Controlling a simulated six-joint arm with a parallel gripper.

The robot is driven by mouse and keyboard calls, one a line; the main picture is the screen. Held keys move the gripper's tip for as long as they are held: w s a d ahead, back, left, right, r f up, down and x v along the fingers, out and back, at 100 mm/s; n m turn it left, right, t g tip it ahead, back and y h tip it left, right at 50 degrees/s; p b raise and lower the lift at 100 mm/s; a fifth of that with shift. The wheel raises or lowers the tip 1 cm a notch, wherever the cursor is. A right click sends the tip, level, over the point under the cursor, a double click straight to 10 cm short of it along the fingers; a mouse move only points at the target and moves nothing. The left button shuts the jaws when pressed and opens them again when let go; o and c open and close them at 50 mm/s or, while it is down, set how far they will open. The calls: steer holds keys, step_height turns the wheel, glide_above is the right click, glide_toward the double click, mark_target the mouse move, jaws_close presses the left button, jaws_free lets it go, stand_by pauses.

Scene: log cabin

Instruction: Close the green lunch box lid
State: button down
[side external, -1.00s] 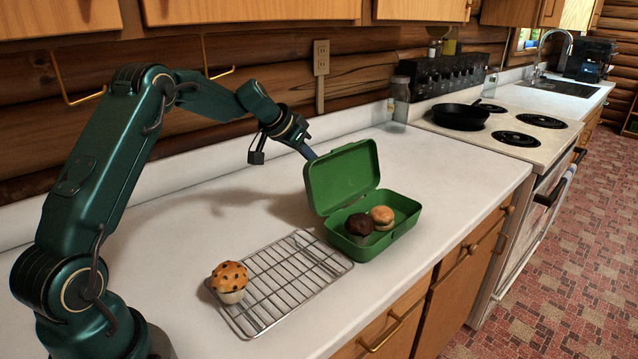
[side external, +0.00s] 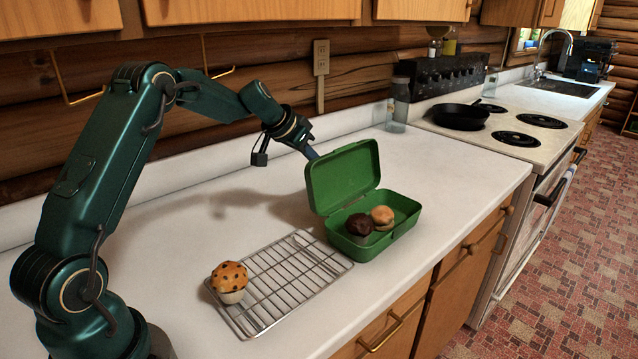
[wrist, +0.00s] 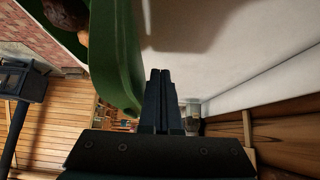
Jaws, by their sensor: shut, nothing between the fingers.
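The green lunch box (side external: 385,243) stands on the counter with its lid (side external: 342,178) raised, tilted up on the side toward the wall. A dark muffin (side external: 360,224) and a lighter bun-like item (side external: 382,217) sit inside it. My gripper (side external: 312,154) is shut and empty behind the lid, near its upper left corner. In the wrist view the shut fingers (wrist: 160,78) are close beside the green lid (wrist: 122,55); I cannot tell whether they touch it. Part of the fingers is hidden behind the lid in the side view.
A wire cooling rack (side external: 290,283) lies left of the box with a spotted muffin (side external: 229,281) at its left end. A glass jar (side external: 398,104) stands by the wall, and a stove with a black pan (side external: 460,116) is at the right.

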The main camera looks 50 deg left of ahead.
mark_target(331, 155)
steer(key=shift+d, duration=2.25)
steer(key=shift+r, duration=3)
